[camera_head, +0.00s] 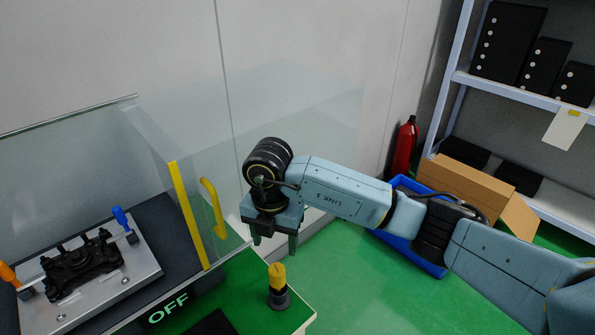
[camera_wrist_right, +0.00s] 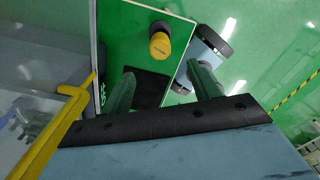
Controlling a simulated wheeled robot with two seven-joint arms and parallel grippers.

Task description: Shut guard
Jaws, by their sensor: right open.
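The guard is a clear panel (camera_head: 160,140) around a machine bed, with a yellow edge strip (camera_head: 189,215) and a yellow handle (camera_head: 213,207). I cannot tell from the see-through panels how far the guard stands open. My right gripper (camera_head: 273,242) points down, open and empty, to the right of the handle and apart from it. In the right wrist view the gripper (camera_wrist_right: 163,90) has its two fingers spread with nothing between them. Yellow bars (camera_wrist_right: 45,138) of the guard show at the left there. My left gripper is not in view.
A metal fixture plate (camera_head: 140,268) holds a black part (camera_head: 82,265) inside the enclosure. A yellow-topped knob (camera_head: 278,285) stands on the green panel (camera_head: 235,290) beside "OFF". A blue bin (camera_head: 400,245), cardboard box (camera_head: 465,185), red extinguisher (camera_head: 404,148) and shelf (camera_head: 525,98) stand right.

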